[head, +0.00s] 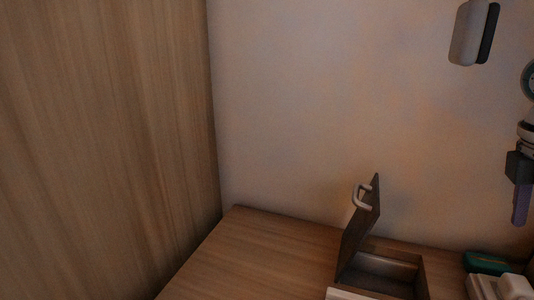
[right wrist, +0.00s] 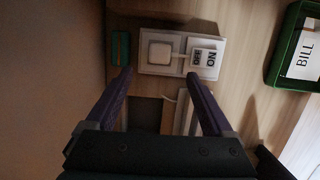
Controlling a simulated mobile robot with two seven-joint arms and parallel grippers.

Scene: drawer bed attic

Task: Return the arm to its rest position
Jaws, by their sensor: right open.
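My right gripper (head: 521,203) is at the right edge of the head view, with its purple fingers pointing down in front of the wall. In the right wrist view the two purple fingers of my right gripper (right wrist: 159,76) stand wide apart with nothing held between them. My left gripper is in neither view.
A compartment (head: 420,285) in the wooden top (head: 255,255) has its lid (head: 361,220) standing up, with a white handle. A green tray (right wrist: 277,62) holds a paper marked BILL. A lamp (head: 470,35) is on the wall.

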